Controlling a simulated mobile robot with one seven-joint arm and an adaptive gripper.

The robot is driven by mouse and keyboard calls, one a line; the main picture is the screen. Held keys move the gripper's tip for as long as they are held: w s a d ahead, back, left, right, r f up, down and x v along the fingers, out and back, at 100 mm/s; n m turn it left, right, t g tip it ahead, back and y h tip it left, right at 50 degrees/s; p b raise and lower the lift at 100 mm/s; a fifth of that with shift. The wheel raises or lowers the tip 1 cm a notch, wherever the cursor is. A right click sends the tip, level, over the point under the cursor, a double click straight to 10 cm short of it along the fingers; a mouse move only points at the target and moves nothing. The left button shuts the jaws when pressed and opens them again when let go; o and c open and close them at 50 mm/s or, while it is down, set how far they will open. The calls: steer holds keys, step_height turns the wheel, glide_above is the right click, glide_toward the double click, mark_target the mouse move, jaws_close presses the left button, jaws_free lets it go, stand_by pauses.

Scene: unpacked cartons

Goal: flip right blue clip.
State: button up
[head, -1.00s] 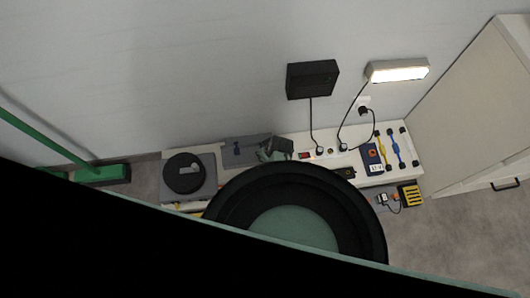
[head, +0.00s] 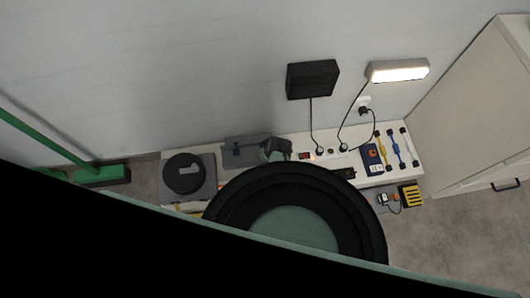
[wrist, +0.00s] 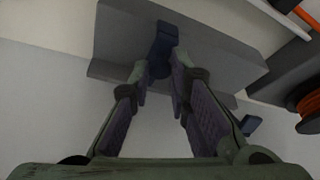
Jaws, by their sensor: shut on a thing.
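The right blue clip (wrist: 163,45) is dark blue and stands out against a grey plate (wrist: 115,40) at the top of the wrist view. My gripper (wrist: 160,76) is shut on its near end, with one finger on each side. A second dark blue clip (wrist: 250,125) shows at the plate's edge, right in the wrist view, apart from my gripper. It also shows small in the head view (head: 237,149), left of my gripper. In the head view my own arm hides the held clip.
A black round spool (head: 184,173) sits on the bench's left; the wrist view shows its orange winding (wrist: 309,108). Right on the bench (head: 408,168) are cables, a blue box (head: 372,158) and coloured rods (head: 393,148). A black wall box (head: 312,79) and lamp (head: 398,71) hang above.

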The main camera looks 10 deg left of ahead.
steer(key=shift+r, duration=0.1)
jaws_close()
steer(key=shift+w+a+r+g+h+p, duration=0.25)
steer(key=shift+w+r+g+h+p, duration=0.35)
steer(key=shift+g, duration=0.4)
steer(key=shift+w+a+r+g+h+b, duration=0.15)
steer(key=shift+w+r+g+b, duration=0.1)
steer(key=shift+g, duration=0.35)
steer(key=shift+w+a+r+g+h+b, duration=0.1)
steer(key=shift+w+g+h+b, duration=0.1)
steer(key=shift+g, duration=0.4)
steer(key=shift+w+a+r+g+h+b, duration=0.1)
steer(key=shift+w+r+g+h+b, duration=0.2)
steer(key=shift+g+b, duration=0.25)
